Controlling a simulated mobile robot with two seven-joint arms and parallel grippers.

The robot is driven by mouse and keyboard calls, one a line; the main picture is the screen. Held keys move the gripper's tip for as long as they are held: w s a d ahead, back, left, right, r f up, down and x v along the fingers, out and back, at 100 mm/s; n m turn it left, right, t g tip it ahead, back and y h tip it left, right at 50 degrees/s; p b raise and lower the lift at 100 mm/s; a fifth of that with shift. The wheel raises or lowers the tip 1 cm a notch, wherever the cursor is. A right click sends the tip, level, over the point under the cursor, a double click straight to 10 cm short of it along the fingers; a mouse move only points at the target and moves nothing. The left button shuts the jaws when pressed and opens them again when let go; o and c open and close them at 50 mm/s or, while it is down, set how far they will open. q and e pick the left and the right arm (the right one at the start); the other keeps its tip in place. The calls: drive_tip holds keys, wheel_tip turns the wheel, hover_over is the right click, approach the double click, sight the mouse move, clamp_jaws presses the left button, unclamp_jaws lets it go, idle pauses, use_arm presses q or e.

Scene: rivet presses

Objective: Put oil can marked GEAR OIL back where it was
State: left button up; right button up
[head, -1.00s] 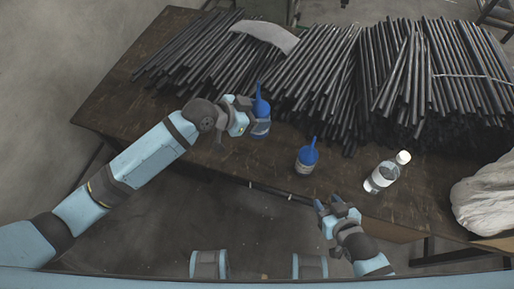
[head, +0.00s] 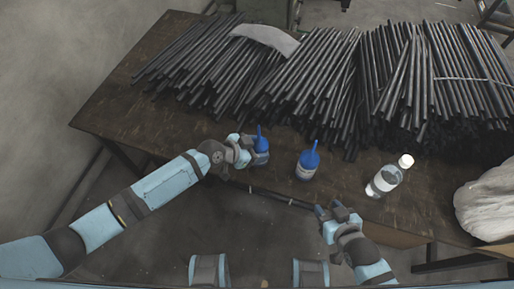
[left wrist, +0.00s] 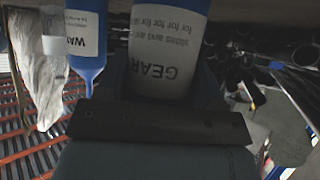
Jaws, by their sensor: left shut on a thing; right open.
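My left gripper (head: 254,152) is shut on the gear oil can (head: 262,145), a blue can with a spout, near the table's front edge. In the left wrist view the can (left wrist: 165,45) shows a white label reading "GEAR", upside down, close behind the dark gripper finger (left wrist: 160,123). The can looks upright in the head view; whether its base touches the table I cannot tell. A second blue can (head: 307,165) stands to its right, its label starting "WA" in the left wrist view (left wrist: 87,40). My right gripper (head: 333,212) is open and empty at the front edge.
A clear bottle with a white cap (head: 384,180) stands right of the second can. Piles of dark rods (head: 320,75) fill the back of the table (head: 130,100). A pale sack (head: 485,208) lies at the right. The table's left front is clear.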

use_arm(q)
drive_tip(key=shift+f, duration=0.1)
drive_tip(key=o, duration=1.5)
drive_tip(key=shift+r, duration=0.35)
drive_tip(key=v, duration=1.2)
drive_tip(key=s+a+f+n+t+y, duration=0.1)
drive_tip(key=s+a+f+n+y, duration=0.1)
drive_tip(key=s, duration=0.3)
drive_tip(key=s+a+f+n+t+y, duration=0.2)
drive_tip(key=s+a+n+y, duration=0.1)
drive_tip(key=s+a+n, duration=0.1)
drive_tip(key=s+a+f+n+t+y, duration=0.2)
drive_tip(key=s+a+n, duration=0.1)
drive_tip(key=s+a, duration=0.1)
drive_tip(key=shift+s+f+n, duration=0.15)
drive_tip(key=shift+s+n, duration=0.15)
drive_tip(key=shift+s, duration=0.5)
